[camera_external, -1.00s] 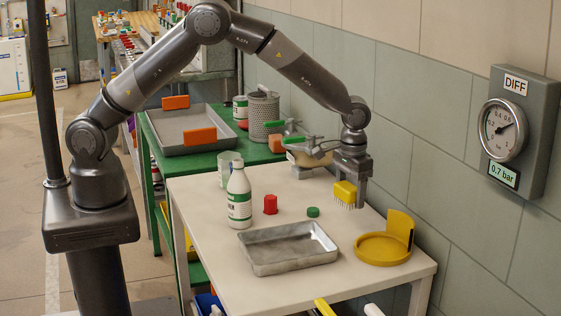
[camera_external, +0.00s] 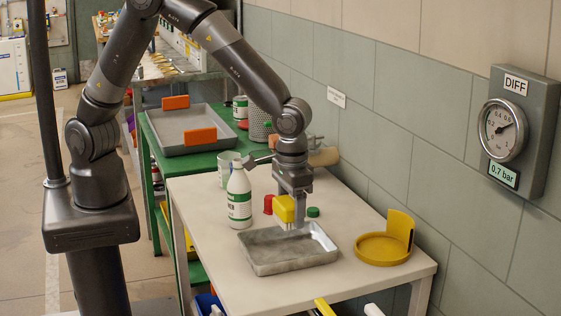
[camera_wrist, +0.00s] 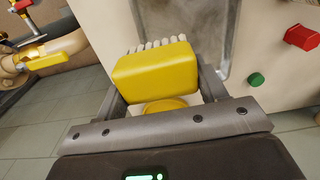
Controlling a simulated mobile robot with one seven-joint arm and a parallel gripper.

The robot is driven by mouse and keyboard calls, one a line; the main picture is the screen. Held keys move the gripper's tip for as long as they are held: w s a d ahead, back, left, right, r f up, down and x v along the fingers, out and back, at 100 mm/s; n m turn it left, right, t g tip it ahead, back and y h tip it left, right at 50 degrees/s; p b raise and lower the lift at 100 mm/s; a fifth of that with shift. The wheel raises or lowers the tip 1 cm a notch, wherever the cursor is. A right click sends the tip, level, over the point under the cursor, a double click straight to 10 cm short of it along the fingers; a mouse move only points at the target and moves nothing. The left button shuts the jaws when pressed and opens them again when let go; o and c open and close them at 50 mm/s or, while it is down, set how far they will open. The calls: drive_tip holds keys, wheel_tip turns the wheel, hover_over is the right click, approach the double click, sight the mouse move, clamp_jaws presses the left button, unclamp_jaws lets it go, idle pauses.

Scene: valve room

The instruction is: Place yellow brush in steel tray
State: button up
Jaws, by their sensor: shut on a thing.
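The yellow brush (camera_external: 283,208), a yellow block with pale bristles, is held between the fingers of my gripper (camera_external: 291,219). In the wrist view, the brush (camera_wrist: 155,76) sits between both fingers, its bristles toward the top of the picture. The steel tray (camera_external: 272,265) is a shallow grey rectangular tray on the white table. My gripper and the brush appear above the tray's back part; the outside view does not show clearly whether they touch it. Part of the tray (camera_wrist: 185,30) shows beyond the brush in the wrist view.
A white bottle (camera_external: 239,200) stands close to the tray's left back corner. A red cap (camera_external: 268,204) and a green cap (camera_external: 313,212) lie behind the tray. A yellow round holder (camera_external: 383,250) with an upright back is to the right, near the wall.

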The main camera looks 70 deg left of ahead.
drive_tip(key=s, duration=0.8)
hover_over(292, 251)
wheel_tip(292, 251, down, 7)
drive_tip(key=shift+s+r, duration=0.1)
drive_tip(key=shift+s, duration=0.05)
drive_tip(key=shift+f, duration=2.1)
drive_tip(key=shift+f, duration=0.15)
drive_tip(key=o, duration=1)
